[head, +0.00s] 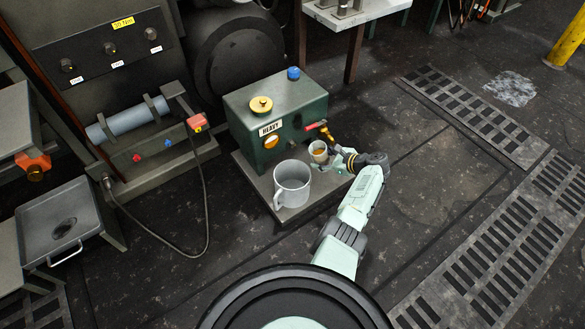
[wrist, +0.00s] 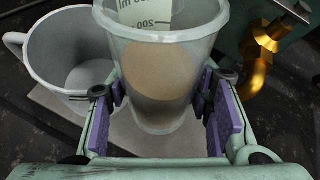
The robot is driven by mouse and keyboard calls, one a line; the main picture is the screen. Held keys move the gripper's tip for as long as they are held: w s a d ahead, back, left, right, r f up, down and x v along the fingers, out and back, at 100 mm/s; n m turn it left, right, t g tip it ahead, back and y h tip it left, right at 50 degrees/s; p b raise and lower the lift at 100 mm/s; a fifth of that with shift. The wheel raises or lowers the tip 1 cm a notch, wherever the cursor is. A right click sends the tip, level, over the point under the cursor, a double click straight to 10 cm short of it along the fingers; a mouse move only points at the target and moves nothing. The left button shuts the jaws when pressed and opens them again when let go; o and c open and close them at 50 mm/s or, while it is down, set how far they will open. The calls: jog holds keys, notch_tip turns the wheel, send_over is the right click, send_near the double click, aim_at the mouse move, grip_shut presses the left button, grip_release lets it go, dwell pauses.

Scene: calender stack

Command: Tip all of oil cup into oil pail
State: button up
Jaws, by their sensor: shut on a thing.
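The oil cup (wrist: 160,85) is a clear cup with printed volume marks and brownish oil in its lower part. My gripper (wrist: 165,112) is shut on it, with purple pads on both sides. In the head view the cup (head: 318,151) is upright, to the right of and beyond the pail, in front of the green box. The oil pail (head: 292,186) is a grey metal mug-like pail with a handle, standing on a grey plate. The pail also shows at the left of the wrist view (wrist: 78,50), beside the cup. The part of its floor that shows looks bare.
A green box (head: 280,112) labelled HEAVY stands behind the pail, with a yellow cap, a blue cap and a red-handled tap (head: 318,126). The brass spout (wrist: 262,50) is close to the cup's right. A cable loops across the floor at left. The right floor is open.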

aim_at(314, 159)
jog(key=shift+s+a+r+n+h+p, duration=0.1)
jog(key=shift+a+r+n+h+p, duration=0.3)
jog(key=shift+p, duration=0.8)
jog(key=shift+s+a+r+n+h+p, duration=0.15)
jog(key=shift+r+h+p, duration=0.35)
jog(key=shift+p, duration=0.65)
jog(key=shift+a+f+n+t+h+p, duration=0.2)
jog(key=shift+f+n+t+h+p, duration=0.1)
jog(key=shift+h+p, duration=0.1)
jog(key=shift+s+a+h+p, duration=0.1)
jog(key=shift+a+h+p, duration=0.15)
jog(key=shift+h+p, duration=0.2)
jog(key=shift+d+n, duration=0.1)
jog(key=shift+n, duration=0.15)
jog(key=shift+r+n+t+h+p, duration=0.35)
jog(key=shift+h+p, duration=0.1)
jog(key=shift+p, duration=0.45)
jog(key=shift+d+f+n+h, duration=0.1)
jog(key=shift+f+n+h, duration=0.25)
jog(key=shift+h, duration=0.45)
jog(key=shift+f+n+t+h+p, duration=0.3)
jog(key=shift+n+t+h+p, duration=0.3)
jog(key=shift+h, duration=0.4)
jog(key=shift+s+a+r+n+t+h+p, duration=0.15)
jog(key=shift+a+r+n+t+h+p, duration=0.3)
jog(key=shift+p, duration=0.85)
jog(key=shift+a+f+n+h+p, duration=0.1)
jog(key=shift+a+n+h+p, duration=0.25)
jog(key=shift+h, duration=0.3)
